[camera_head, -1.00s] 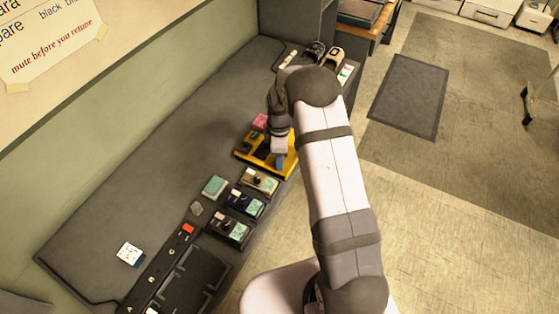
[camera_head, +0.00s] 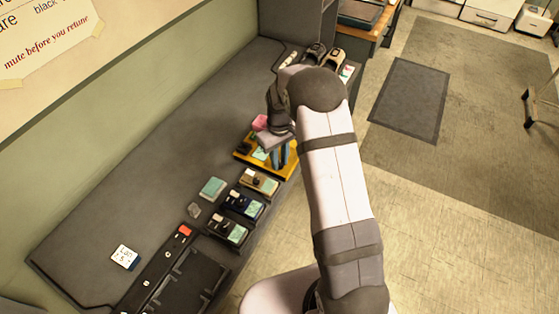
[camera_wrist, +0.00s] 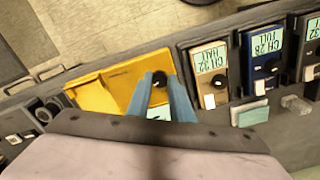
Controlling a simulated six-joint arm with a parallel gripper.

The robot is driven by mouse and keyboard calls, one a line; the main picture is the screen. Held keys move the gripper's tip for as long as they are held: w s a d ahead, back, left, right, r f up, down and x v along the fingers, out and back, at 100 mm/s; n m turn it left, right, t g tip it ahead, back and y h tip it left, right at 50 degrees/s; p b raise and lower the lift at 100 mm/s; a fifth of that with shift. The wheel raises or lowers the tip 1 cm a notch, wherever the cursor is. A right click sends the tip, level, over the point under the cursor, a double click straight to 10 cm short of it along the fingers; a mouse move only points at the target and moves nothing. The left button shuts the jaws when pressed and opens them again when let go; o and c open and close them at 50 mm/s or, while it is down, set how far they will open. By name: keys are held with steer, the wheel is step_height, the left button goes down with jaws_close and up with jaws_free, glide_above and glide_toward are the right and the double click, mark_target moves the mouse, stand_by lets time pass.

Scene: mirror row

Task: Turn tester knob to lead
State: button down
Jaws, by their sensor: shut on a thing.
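The yellow tester (camera_head: 243,156) lies on the grey bench near its front edge, partly hidden by my gripper in the head view. It also shows in the wrist view (camera_wrist: 95,95), with a small black knob (camera_wrist: 159,78) on its face. My gripper (camera_wrist: 161,82) has blue fingers on either side of the knob and is shut on it. In the head view my gripper (camera_head: 280,164) reaches down over the tester's right part. A pale green label or screen (camera_wrist: 160,114) shows between the fingers. The knob's pointer and any position markings are too small to read.
Beside the tester stand a tan unit (camera_wrist: 208,58), a blue unit (camera_wrist: 261,52) and a black unit (camera_head: 228,231), each with a green screen. A teal block (camera_head: 212,188) and a grey lump (camera_head: 194,210) lie behind them. A black tray (camera_head: 185,280) is at front left.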

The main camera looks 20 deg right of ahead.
mark_target(280, 163)
steer(key=shift+m, duration=1.7)
steer(key=c, duration=1.6)
jaws_free()
steer(key=shift+r+b, duration=0.1)
steer(key=shift+b, duration=0.2)
steer(key=shift+r+b, duration=1)
steer(key=shift+r, duration=2.65)
